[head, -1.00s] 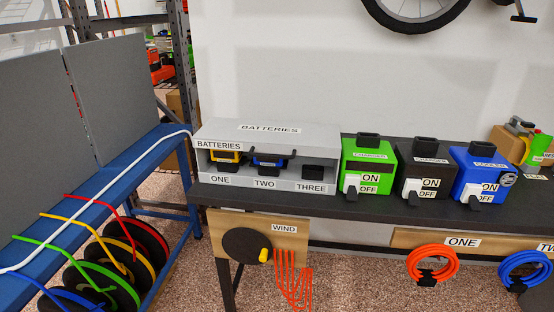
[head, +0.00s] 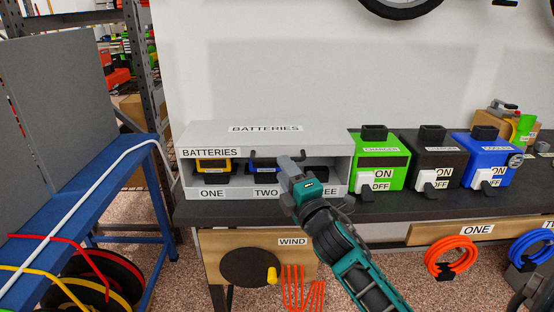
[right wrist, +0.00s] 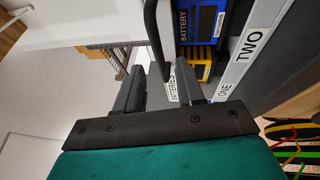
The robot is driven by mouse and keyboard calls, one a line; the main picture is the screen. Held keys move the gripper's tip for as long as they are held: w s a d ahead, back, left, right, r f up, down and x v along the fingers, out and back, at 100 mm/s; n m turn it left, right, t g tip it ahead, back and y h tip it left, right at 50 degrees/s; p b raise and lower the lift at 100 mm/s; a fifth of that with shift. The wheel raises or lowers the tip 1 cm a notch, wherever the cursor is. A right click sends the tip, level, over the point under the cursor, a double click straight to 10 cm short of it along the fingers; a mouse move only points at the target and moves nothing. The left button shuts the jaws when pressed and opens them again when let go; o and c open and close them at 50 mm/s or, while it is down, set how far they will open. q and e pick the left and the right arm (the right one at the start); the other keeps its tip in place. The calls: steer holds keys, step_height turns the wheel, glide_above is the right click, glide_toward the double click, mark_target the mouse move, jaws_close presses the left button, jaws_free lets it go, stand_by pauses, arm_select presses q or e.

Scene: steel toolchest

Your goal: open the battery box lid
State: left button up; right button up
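The grey battery box (head: 190,193) stands on the dark bench, its lid (head: 210,138) down and its front open. A black bar handle (head: 262,153) runs along the lid's front edge; it also shows in the right wrist view (right wrist: 155,40). My right gripper (head: 291,163) is at the handle's right part. In the right wrist view my right gripper (right wrist: 161,84) is open, with the handle lying between its fingers in the picture; contact cannot be told. A yellow battery (head: 213,164) sits in slot ONE and a blue battery (head: 262,168) in slot TWO. My gripper partly hides slot THREE. My left gripper is out of view.
A crank wheel panel (head: 215,250) hangs below the bench. A blue rack (head: 100,190) with cable reels stands at left. The wall is close behind.

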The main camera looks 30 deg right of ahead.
glide_toward(266, 140)
steer(key=shift+f+x, duration=0.15)
steer(key=shift+x, duration=0.6)
steer(key=shift+f+x, duration=0.1)
steer(key=shift+x, duration=0.65)
steer(key=shift+f, duration=0.1)
steer(key=shift+c, duration=0.2)
jaws_close()
